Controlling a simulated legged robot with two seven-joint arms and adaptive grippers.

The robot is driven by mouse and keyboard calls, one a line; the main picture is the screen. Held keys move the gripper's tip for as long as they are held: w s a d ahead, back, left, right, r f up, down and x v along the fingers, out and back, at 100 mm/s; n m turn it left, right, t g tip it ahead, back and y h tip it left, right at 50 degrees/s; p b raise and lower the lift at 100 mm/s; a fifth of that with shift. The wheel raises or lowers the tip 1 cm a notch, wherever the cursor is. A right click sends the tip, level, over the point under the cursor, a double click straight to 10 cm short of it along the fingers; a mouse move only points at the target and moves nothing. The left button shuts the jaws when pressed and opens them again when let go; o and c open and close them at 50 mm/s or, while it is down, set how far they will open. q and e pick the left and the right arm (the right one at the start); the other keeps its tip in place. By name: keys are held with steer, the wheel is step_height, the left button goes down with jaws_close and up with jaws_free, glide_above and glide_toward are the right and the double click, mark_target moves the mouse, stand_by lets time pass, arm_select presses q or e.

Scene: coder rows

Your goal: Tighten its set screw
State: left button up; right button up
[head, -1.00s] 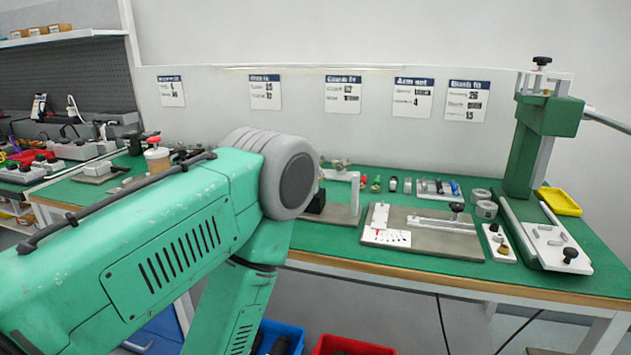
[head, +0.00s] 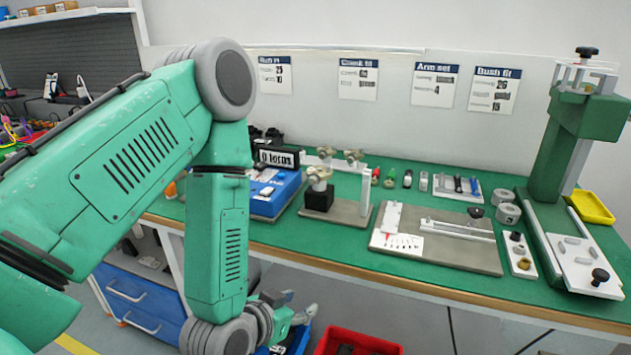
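My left arm comes in from the left, bends at the elbow and hangs down in front of the bench. My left gripper (head: 292,309) is low beside the bench front, below the green top and apart from the bench parts. Its fingers are small and partly hidden, so I cannot tell if they are open. My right gripper is out of view. A beige clamp-like fitting (head: 319,176) sits on a black block (head: 318,198) on a grey plate. A grey base plate (head: 455,252) carries a slide, a dark knob (head: 475,213) and a white scale card (head: 399,242). No set screw can be made out.
A blue scale-like box (head: 268,203) with a display stands at left. Small coloured tools (head: 389,180) lie behind the base plate. A green press (head: 570,140) and yellow tray (head: 591,207) are at right. A red bin (head: 335,336) is below the bench.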

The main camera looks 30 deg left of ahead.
mark_target(311, 183)
arm_select(q)
steer(key=w+a+r+t+y+b, duration=0.1)
steer(key=w+a+r+t+b, duration=0.1)
steer(key=r, duration=0.3)
steer(key=w+a+r+n+t+y+b, duration=0.1)
steer(key=w+a+r+t+b, duration=0.1)
steer(key=r, duration=0.3)
steer(key=w+a+r+n+t+y+b, duration=0.1)
steer(key=w+a+r+t+y+b, duration=0.1)
steer(key=r, duration=0.3)
steer(key=shift+w+a+b, duration=0.35)
steer(key=shift+w+b, duration=0.1)
steer(key=shift+w, duration=0.1)
steer(key=b+x, duration=0.2)
steer(key=shift+w+a, duration=0.15)
steer(key=shift+w, duration=0.15)
steer(key=x, duration=0.4)
steer(key=d+b+x, duration=0.1)
steer(key=x, duration=0.2)
steer(key=shift+w+r, duration=0.2)
steer(key=shift+r, duration=0.05)
steer(key=shift+w+a, duration=0.5)
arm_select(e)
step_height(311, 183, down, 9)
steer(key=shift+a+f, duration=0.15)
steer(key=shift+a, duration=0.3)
arm_select(q)
steer(key=shift+d, duration=0.1)
